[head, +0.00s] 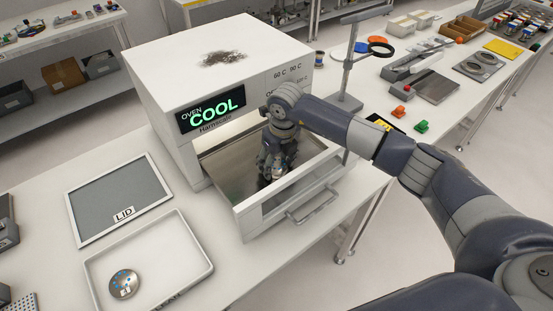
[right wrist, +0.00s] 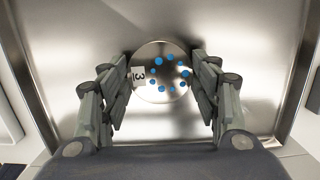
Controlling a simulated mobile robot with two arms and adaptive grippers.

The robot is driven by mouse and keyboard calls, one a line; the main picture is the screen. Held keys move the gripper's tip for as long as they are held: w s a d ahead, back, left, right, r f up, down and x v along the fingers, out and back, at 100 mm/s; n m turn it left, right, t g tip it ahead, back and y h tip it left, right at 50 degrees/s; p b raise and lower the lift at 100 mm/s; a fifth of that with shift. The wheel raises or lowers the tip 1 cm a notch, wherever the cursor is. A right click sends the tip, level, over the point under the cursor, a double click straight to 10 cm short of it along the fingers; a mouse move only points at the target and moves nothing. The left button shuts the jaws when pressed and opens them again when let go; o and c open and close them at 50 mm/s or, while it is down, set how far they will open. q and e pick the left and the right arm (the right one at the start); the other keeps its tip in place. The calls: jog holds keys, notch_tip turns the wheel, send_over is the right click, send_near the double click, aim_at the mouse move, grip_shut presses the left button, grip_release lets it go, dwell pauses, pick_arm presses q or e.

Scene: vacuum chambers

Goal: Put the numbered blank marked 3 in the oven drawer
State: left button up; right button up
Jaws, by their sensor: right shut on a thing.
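The numbered blank marked 3 (right wrist: 160,85) is a shiny metal disc with a ring of blue dots and a white label, seen in the right wrist view. My right gripper (right wrist: 163,80) is shut on it, with fingers on both sides of the disc. In the head view the right gripper (head: 275,171) points down inside the open oven drawer (head: 224,180), and the blank (head: 279,171) shows at its fingertips. I cannot tell whether the blank touches the drawer's metal floor. The white oven (head: 160,75) reads COOL. My left gripper is not in view.
A white tray (head: 196,285) at the lower left holds another metal blank (head: 124,284) with blue dots. A grey panel marked LID (head: 115,195) lies behind it. A stand (head: 347,70) rises right of the oven. The drawer handle (head: 312,205) sticks out in front.

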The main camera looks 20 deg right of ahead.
aim_at(280, 170)
jog(key=shift+w+f, duration=0.1)
jog(key=o, duration=1.4)
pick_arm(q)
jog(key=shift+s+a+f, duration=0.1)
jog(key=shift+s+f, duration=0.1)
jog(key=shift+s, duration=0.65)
pick_arm(e)
jog(key=shift+o, duration=0.3)
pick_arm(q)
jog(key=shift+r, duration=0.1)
pick_arm(e)
jog(key=shift+r, duration=0.35)
pick_arm(q)
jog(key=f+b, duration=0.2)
jog(key=b, duration=0.1)
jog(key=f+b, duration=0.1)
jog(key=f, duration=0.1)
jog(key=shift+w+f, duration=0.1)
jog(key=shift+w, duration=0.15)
pick_arm(e)
notch_tip(280, 170, up, 12)
jog(key=s, duration=0.2)
jog(key=shift+d+f, duration=0.2)
jog(key=shift+d, duration=0.1)
jog(key=shift+w, duration=0.1)
